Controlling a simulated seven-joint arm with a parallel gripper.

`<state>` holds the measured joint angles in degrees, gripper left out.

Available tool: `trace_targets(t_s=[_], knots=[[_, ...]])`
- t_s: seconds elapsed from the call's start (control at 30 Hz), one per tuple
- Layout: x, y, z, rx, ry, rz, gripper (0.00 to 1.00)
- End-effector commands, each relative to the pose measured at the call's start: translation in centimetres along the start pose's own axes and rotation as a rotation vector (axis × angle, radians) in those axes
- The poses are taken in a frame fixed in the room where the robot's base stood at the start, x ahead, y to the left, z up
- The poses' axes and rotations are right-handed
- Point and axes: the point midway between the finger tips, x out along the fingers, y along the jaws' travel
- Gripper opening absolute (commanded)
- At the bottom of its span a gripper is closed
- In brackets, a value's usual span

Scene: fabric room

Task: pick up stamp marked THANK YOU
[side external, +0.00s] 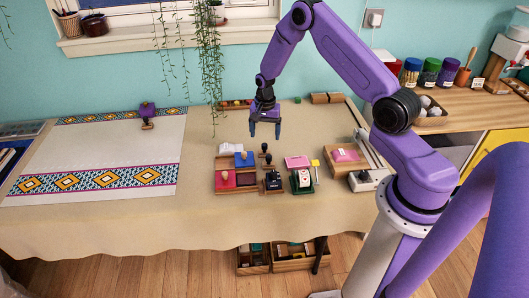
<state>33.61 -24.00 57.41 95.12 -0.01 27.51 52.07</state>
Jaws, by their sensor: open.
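My gripper (265,133) is open and empty, with its fingers pointing down above the tabletop. Below it and slightly in front stand small dark-handled stamps (268,158). A larger dark stamp (273,181) stands just in front of them. A wooden tray (216,163) to their left holds red, blue and purple pads, with pale-topped pieces on the red and blue ones. Any lettering is too small to read, so I cannot tell which stamp is marked THANK YOU.
A green and white item (302,181) and a pink pad (297,162) lie right of the stamps. A wooden box (332,165) with a pink item stands farther right, beside a long grey tool (370,178). Hanging plants (210,60) trail behind my gripper. The patterned cloth (100,155) covers the left.

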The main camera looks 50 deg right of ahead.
Motion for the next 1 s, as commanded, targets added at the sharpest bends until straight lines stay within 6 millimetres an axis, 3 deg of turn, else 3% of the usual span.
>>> trace_targets(t_s=[0.37,0.67,1.0], knots=[[2.8,0.0,0.1,0.0,-0.001,0.001,0.82],[6.4,-0.1,0.1,-0.001,0.001,-0.001,0.82],[7.0,-0.1,0.1,-0.001,0.001,-0.002,0.82]])
